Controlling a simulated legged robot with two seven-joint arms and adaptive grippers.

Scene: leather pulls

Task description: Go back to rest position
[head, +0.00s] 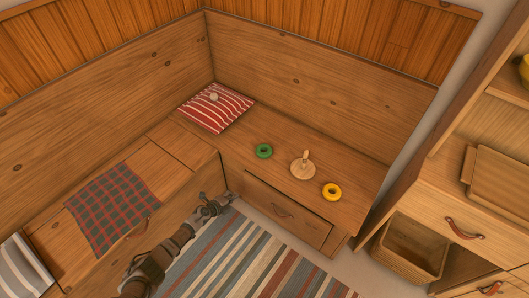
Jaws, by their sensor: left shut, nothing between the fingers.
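My left gripper (215,203) is shut and empty. It is at the end of my left arm, which comes in from the bottom left, and it shows in front of the corner where the two wooden benches meet. Nothing is held in its fingers. My right gripper is not in view.
A striped cushion (216,107) lies in the corner. A basket (409,252) sits in the right cabinet.

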